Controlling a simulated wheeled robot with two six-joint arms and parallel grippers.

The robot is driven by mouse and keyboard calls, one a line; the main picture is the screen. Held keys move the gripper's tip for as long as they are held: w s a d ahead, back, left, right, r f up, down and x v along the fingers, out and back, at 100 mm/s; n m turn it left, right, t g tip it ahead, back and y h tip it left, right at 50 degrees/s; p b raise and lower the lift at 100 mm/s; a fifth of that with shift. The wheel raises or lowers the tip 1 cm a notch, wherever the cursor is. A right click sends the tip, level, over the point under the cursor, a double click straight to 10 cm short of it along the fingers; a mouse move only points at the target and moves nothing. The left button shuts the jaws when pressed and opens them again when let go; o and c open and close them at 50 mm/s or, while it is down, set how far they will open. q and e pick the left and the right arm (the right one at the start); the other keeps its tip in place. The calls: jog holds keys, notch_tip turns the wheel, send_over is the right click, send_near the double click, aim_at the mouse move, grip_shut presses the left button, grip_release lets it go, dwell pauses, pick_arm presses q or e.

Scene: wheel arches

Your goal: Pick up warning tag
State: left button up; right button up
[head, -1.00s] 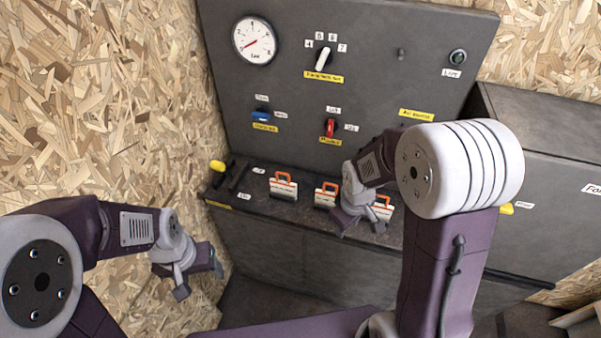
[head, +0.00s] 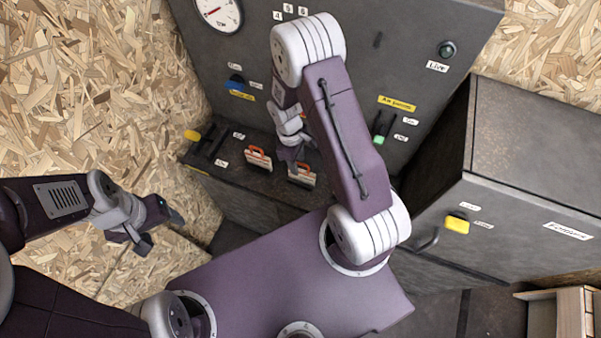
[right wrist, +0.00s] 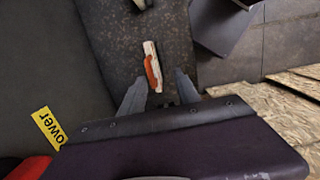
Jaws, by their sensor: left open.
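In the right wrist view a tag (right wrist: 152,66) lies just ahead of and between the spread fingers of my right gripper (right wrist: 160,92), apparently not gripped. Part of another pale object, probably a second tag (right wrist: 140,4), shows at the top edge. My right arm hides part of the ledge. My left gripper (head: 160,230) is open and empty at the left, away from the tags.
The dark panel (head: 350,60) rises behind the ledge, with a gauge (head: 217,12), a blue switch (head: 236,84) and a green-tipped lever (head: 379,139). A yellow-handled lever (head: 193,136) stands at the ledge's left end. A grey cabinet (head: 530,200) stands at the right.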

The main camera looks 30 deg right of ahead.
aim_at(302, 171)
jog(key=f, duration=0.1)
jog(key=d+f, duration=0.1)
jog(key=f, duration=0.1)
jog(key=shift+w, duration=0.15)
jog(key=f, duration=0.4)
jog(key=shift+s+d+f+p, duration=0.2)
jog(key=shift+d+p, duration=0.1)
jog(key=shift+p, duration=0.1)
jog(key=shift+w+d+f, duration=0.1)
jog(key=shift+d+f, duration=0.05)
jog(key=shift+f, duration=0.15)
jog(key=shift+r, duration=0.1)
grip_shut()
